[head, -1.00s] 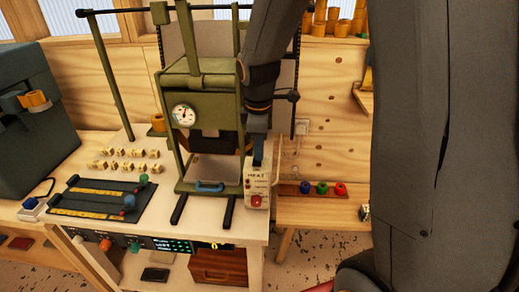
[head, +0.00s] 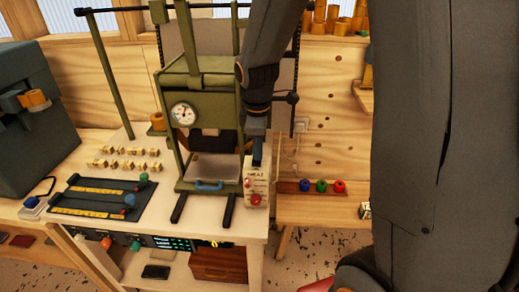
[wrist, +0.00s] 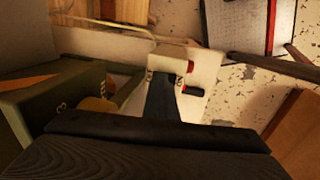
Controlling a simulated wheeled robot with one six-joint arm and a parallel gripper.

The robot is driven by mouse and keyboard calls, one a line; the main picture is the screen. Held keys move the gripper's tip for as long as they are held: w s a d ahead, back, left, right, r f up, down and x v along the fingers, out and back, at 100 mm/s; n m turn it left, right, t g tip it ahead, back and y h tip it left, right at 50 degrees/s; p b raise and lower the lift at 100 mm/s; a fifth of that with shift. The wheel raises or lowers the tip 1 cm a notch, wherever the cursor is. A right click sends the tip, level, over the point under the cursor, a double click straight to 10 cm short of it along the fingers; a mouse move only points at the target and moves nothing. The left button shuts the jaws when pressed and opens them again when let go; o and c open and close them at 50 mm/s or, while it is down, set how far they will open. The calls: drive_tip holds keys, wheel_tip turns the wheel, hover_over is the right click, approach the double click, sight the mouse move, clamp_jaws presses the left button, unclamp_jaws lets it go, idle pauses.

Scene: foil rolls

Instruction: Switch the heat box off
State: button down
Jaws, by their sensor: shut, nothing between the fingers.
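The heat box (head: 256,186) is a small cream box with printed labels, standing at the right front of the bench beside the green press. Red controls show on its front, the largest a round red one low down. My gripper (head: 257,161) is shut and empty, pointing down at the top of the box. In the wrist view the dark fingers (wrist: 162,98) lie over the cream box (wrist: 205,70), with a red part and a black part at its right edge. I cannot tell whether the fingertips touch it. The fingers hide part of the box.
The green press (head: 203,110) with a dial stands just left of the box. A black slider panel (head: 95,200) and several small labelled blocks lie further left. A wooden strip with coloured knobs (head: 321,187) is to the right. My arm fills the right side.

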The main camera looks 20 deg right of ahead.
drive_tip(key=shift+s+a+f, duration=0.1)
drive_tip(key=shift+s+f, duration=0.35)
drive_tip(key=shift+s, duration=0.15)
drive_tip(key=r+p, duration=0.1)
drive_tip(key=r, duration=0.1)
drive_tip(key=r+p, duration=0.3)
drive_tip(key=shift+w+r, duration=0.3)
drive_tip(key=shift+r, duration=0.05)
wheel_tip(320, 180, up, 9)
drive_tip(key=s+b, duration=0.1)
drive_tip(key=b, duration=0.1)
drive_tip(key=shift+a+b, duration=0.25)
drive_tip(key=shift+b, duration=0.1)
drive_tip(key=shift+s, duration=0.1)
drive_tip(key=m+b, duration=0.3)
drive_tip(key=m, duration=0.4)
approach(258, 165)
drive_tip(key=s+d+f, duration=0.1)
drive_tip(key=s+f, duration=0.1)
drive_tip(key=s, duration=0.2)
drive_tip(key=s+f+m+b, duration=0.1)
drive_tip(key=s+f+m, duration=0.5)
drive_tip(key=shift+d+f+m+y, duration=0.3)
drive_tip(key=shift+d+f, duration=0.05)
